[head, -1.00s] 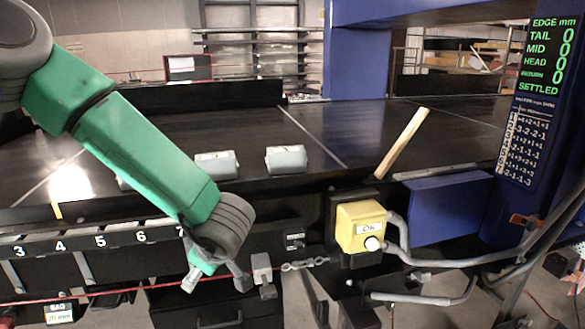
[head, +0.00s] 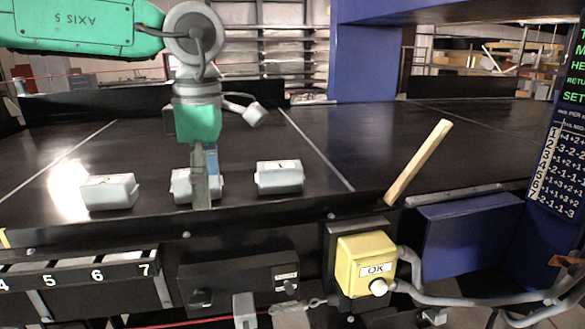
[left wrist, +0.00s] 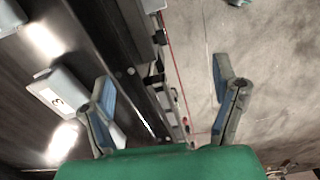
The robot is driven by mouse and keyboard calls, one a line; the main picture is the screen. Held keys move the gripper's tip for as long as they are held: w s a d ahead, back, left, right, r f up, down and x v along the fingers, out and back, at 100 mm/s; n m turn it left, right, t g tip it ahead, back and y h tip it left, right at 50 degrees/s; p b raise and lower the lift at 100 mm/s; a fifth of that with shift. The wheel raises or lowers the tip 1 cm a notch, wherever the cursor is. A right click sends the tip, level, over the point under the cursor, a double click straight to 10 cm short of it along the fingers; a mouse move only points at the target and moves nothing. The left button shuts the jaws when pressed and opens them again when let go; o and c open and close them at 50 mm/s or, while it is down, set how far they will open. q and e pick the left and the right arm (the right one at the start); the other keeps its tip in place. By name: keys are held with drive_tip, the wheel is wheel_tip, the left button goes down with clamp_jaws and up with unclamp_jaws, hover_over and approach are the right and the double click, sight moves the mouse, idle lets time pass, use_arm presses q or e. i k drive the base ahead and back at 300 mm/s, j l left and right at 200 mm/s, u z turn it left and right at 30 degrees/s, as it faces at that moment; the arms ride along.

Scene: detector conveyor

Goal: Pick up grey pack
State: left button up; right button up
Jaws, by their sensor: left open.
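Three grey packs lie in a row on the black conveyor: a left pack (head: 109,192), a middle pack (head: 181,187) and a right pack (head: 279,178). My left gripper (head: 202,192) points down in front of the middle pack and hides part of it. In the left wrist view, my left gripper (left wrist: 164,76) is open, with its fingers wide apart and nothing held. A pack marked 3 (left wrist: 52,94) lies to the left of its left finger. Whether a finger touches any pack cannot be told. My right gripper is not in view.
The conveyor (head: 330,150) is clear behind the packs. A wooden stick (head: 420,162) leans at its right. A yellow OK button box (head: 366,262) is mounted on the front below the edge. A blue column (head: 362,55) stands behind.

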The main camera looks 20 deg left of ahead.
sight(272, 177)
drive_tip(key=i, duration=1.05)
